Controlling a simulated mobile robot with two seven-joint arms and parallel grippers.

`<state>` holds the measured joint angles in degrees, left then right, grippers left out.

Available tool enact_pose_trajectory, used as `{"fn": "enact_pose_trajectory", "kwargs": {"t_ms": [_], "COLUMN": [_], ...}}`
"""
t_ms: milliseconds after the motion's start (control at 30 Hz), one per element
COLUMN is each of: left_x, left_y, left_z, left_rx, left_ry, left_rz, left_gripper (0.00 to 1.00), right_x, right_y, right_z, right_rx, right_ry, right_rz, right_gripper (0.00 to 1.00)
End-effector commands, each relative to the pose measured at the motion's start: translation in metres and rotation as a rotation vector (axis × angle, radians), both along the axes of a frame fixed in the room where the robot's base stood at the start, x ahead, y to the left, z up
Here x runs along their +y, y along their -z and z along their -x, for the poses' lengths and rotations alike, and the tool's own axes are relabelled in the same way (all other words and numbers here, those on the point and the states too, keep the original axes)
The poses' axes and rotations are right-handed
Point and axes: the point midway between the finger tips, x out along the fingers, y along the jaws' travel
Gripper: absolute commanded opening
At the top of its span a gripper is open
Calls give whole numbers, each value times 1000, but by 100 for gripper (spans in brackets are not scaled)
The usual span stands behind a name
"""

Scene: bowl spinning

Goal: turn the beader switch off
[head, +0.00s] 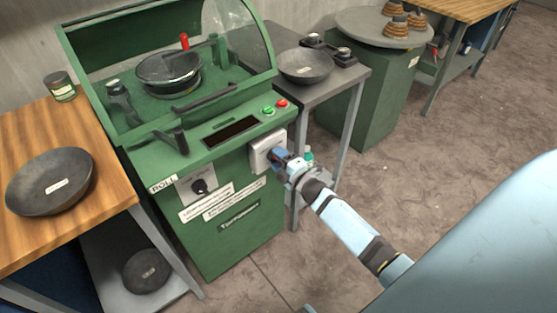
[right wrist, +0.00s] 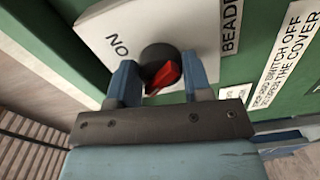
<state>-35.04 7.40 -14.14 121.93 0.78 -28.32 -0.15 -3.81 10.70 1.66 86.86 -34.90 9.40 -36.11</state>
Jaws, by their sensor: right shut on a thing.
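The beader switch is a red and black rotary knob (right wrist: 163,68) on a white plate (right wrist: 108,30), in the right wrist view. The plate reads "NO" and, partly cut off, "BEADE". In the head view the plate (head: 259,148) sits on the front right of the green machine (head: 222,170), and my gripper hides the knob. My right gripper (right wrist: 160,78) is shut on the knob, one blue finger on each side. It also shows in the head view (head: 281,160) against the plate. My left gripper is not in view.
A second black knob (head: 200,187) is left on the machine front; green (head: 267,111) and red (head: 282,103) buttons are above. A grey side table (head: 340,82) stands close right. Floor in front is clear.

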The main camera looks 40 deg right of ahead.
Motion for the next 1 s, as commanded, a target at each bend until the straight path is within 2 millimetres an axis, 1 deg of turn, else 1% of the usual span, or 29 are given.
{"fn": "enact_pose_trajectory", "kwargs": {"t_ms": [100,300,867,900,967,1000], "left_x": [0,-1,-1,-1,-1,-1], "left_y": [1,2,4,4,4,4], "left_z": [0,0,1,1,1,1], "left_rx": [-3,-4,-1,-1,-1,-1], "left_ry": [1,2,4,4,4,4], "left_rz": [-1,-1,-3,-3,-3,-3], "left_gripper": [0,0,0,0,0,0], "right_x": [0,0,0,0,0,0], "right_y": [1,0,0,0,0,0], "right_z": [0,0,0,0,0,0], "right_rx": [-5,-10,-13,-13,-13,-13], "right_ry": [0,1,0,0,0,0], "right_rz": [64,134,164,164,164,164], "right_gripper": [22,22,22,48,62,70]}}
